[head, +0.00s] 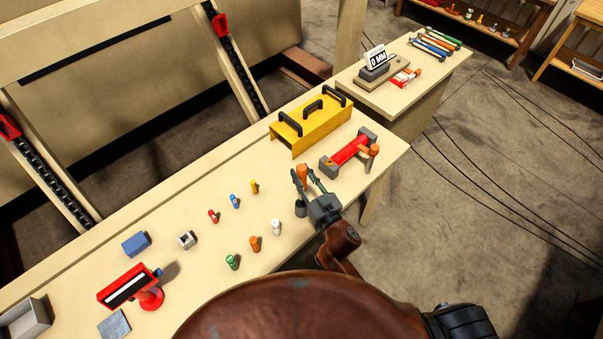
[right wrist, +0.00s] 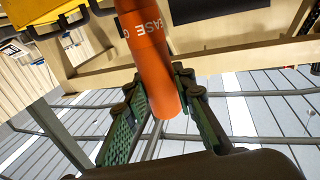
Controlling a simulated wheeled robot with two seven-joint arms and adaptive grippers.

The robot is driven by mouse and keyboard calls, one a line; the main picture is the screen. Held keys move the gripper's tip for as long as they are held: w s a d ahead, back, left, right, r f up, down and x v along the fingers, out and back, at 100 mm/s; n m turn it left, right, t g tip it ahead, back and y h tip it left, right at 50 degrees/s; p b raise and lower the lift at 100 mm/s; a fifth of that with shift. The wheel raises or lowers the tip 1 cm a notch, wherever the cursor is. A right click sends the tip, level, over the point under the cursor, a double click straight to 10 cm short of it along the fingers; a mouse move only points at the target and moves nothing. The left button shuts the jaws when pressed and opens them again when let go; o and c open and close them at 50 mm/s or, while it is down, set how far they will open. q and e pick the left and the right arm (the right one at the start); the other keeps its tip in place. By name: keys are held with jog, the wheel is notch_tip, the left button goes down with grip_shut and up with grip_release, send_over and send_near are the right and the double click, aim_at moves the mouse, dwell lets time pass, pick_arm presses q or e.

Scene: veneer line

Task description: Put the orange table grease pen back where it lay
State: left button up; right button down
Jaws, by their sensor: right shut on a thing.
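The orange grease pen (right wrist: 150,62) is between the fingers of my right gripper (right wrist: 165,105), which is shut on it. In the right wrist view white letters reading "EASE" show on its side, and its upper end runs out of the picture. In the head view the pen (head: 302,173) stands roughly upright in the right gripper (head: 311,183), over the right part of the pale bench (head: 200,185). I cannot tell whether its lower end touches the bench. My left gripper is not in view.
Several small coloured pieces, including an orange one (head: 254,243) and a white one (head: 276,226), stand left of the gripper. A yellow box with black handles (head: 312,125) and a red-and-grey tool (head: 350,150) are close behind. A red stand (head: 130,288) is at the left.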

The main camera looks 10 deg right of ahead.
jog(key=shift+f+b, duration=3.65)
jog(key=shift+f, duration=1.35)
jog(key=c, duration=1.5)
grip_release()
jog(key=shift+c, duration=0.2)
jog(key=shift+f, duration=0.1)
jog(key=v, duration=1.2)
